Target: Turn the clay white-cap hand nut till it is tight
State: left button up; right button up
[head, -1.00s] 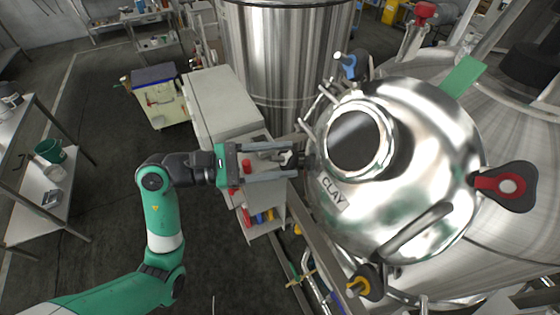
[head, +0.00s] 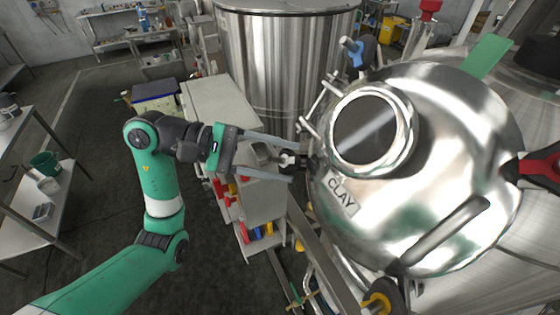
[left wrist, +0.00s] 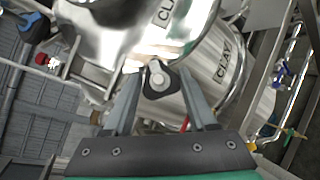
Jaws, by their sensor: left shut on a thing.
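The clay tank's domed steel lid (head: 440,130) carries a CLAY label (head: 342,194) and a round glass port. The white-cap hand nut (head: 287,160) is at the lid's left edge, a dark knob with a small pale cap. My left gripper (head: 300,163) reaches it from the left, one finger on either side, shut on it. In the left wrist view the nut (left wrist: 158,79) shows as a black lobed knob with a white cap between the fingertips (left wrist: 159,74). Its underside and thread are hidden. My right gripper is not in view.
Other hand nuts sit around the lid: blue-cap (head: 352,50) at the top, yellow-cap (head: 378,302) at the bottom, red-cap (head: 538,170) at the right. A grey cabinet (head: 222,105) stands below my left arm. A steel tank (head: 285,60) rises behind.

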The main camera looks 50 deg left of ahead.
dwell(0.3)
pick_arm(q)
jog(key=o, duration=1.4)
jog(key=shift+c, duration=0.2)
jog(key=v, duration=1.1)
jog(key=shift+s+a+b, duration=0.2)
jog(key=shift+b, duration=0.2)
